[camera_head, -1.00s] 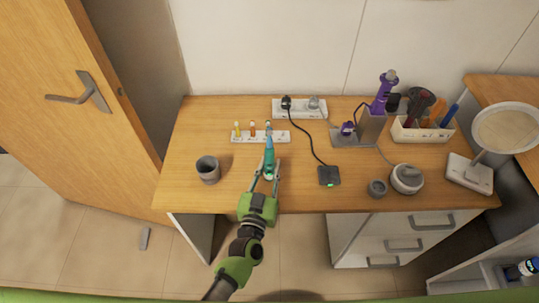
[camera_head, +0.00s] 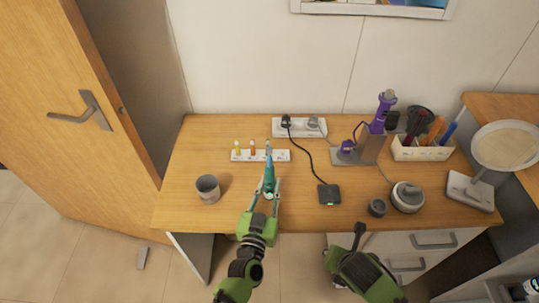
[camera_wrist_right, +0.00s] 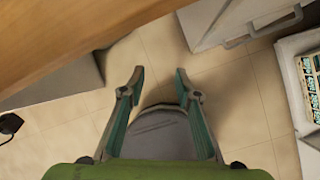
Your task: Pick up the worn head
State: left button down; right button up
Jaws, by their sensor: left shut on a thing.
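A teal electric toothbrush (camera_head: 269,176) stands roughly upright at the front middle of the desk. My left gripper (camera_head: 268,196) is shut on its lower body. The brush's thin top end overlaps the white holder in the picture, and I cannot tell whether a worn head sits on it. The white holder (camera_head: 279,156) carries small upright heads, one with a yellow band (camera_head: 237,149) and one with an orange band (camera_head: 252,148). My right gripper (camera_head: 359,233) is at the desk's front edge, right of the brush. In the right wrist view it is open and empty (camera_wrist_right: 160,77).
A grey cup (camera_head: 208,189) stands to the left. A black charging pad (camera_head: 329,194) with a cable lies to the right, beside a small dark jar (camera_head: 377,207) and a round lidded device (camera_head: 407,196). A purple device (camera_head: 382,112) on a stand is farther back.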

jog(key=a+r+n, duration=0.1)
jog(key=r, duration=0.2)
jog(key=w+a+r+n+t, duration=0.1)
jog(key=r+n, duration=0.1)
jog(key=r, duration=0.1)
jog(key=w+a+r+n+y, duration=0.1)
jog(key=r+n, duration=0.1)
jog(key=r, duration=0.1)
jog(key=shift+a+r+t, duration=0.1)
jog(key=shift+r+t, duration=0.3)
jog(key=n+t+y, duration=0.4)
jog(key=n+y, duration=0.2)
send_near(271, 161)
jog(key=shift+t, duration=0.3)
jog(key=w+a+f, duration=0.2)
jog(key=w+f, duration=0.1)
jog(key=shift+w+a, duration=0.15)
jog(key=shift+a, duration=0.1)
jog(key=shift+w+r+x, duration=0.1)
jog(key=shift+r+x, duration=0.05)
jog(key=shift+x, duration=1.35)
jog(key=shift+w+r+x, duration=0.1)
jog(key=shift+r+x, duration=0.05)
jog(key=shift+x, duration=1.4)
jog(key=shift+d, duration=0.15)
jog(key=shift+s, duration=0.1)
jog(key=shift+c, duration=0.3)
jog(key=c, duration=0.7)
